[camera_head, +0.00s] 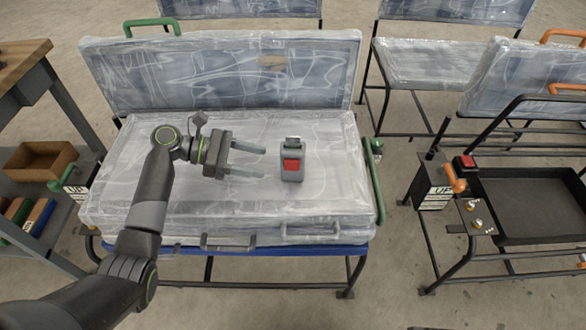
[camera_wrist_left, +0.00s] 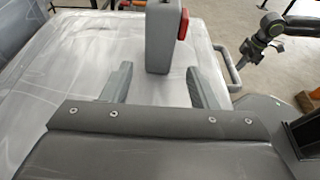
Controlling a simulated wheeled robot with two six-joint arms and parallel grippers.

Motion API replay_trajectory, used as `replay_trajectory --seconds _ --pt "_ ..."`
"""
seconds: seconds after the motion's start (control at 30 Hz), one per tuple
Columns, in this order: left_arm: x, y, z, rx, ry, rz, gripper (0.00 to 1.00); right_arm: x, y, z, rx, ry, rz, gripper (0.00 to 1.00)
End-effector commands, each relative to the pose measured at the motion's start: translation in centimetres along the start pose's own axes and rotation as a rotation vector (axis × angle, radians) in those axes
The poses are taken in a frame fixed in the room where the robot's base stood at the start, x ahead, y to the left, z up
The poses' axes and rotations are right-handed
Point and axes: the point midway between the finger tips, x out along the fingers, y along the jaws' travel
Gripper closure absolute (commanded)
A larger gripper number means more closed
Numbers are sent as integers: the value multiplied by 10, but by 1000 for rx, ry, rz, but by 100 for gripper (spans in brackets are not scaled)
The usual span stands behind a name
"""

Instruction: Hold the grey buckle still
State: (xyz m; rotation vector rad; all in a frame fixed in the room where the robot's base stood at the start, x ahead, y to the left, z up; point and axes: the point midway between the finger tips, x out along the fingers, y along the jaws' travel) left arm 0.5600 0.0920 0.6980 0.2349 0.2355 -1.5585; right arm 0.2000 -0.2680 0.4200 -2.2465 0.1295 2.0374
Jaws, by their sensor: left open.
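The grey buckle (camera_head: 292,151) with a red button stands on the plastic-wrapped seat, right of the seat's middle. My left gripper (camera_head: 264,162) is level over the seat, open and empty. Its fingertips point at the buckle's left side, with a small gap between them in the head view. In the left wrist view the buckle (camera_wrist_left: 158,38) stands ahead of the two parted fingers (camera_wrist_left: 159,70), roughly between their lines, its top cut off by the frame. Part of my right arm shows at the upper right of the left wrist view; its fingers are not clear.
The wrapped seat (camera_head: 130,190) has a raised back panel (camera_head: 220,70) behind the buckle and a green handle (camera_head: 375,180) on its right edge. A black tray stand (camera_head: 530,205) is at the right and a wooden-topped bench (camera_head: 20,60) at the left. The seat surface around the buckle is clear.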

Motion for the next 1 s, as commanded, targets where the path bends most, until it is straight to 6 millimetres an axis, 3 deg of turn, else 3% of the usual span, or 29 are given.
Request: replay_trajectory --seconds 0.43,0.5,0.7,1.0 --pt "44 0 -4 3 -2 0 46 -38 -16 -23 -4 168 -89 100" --pt "51 0 3 0 -3 -1 46 -45 -17 -24 -4 167 -92 100" --pt "73 0 3 -2 -2 -1 46 -34 -12 -19 -1 118 -65 100" --pt "85 0 0 -1 0 1 46 -27 -9 -16 1 95 -53 100"
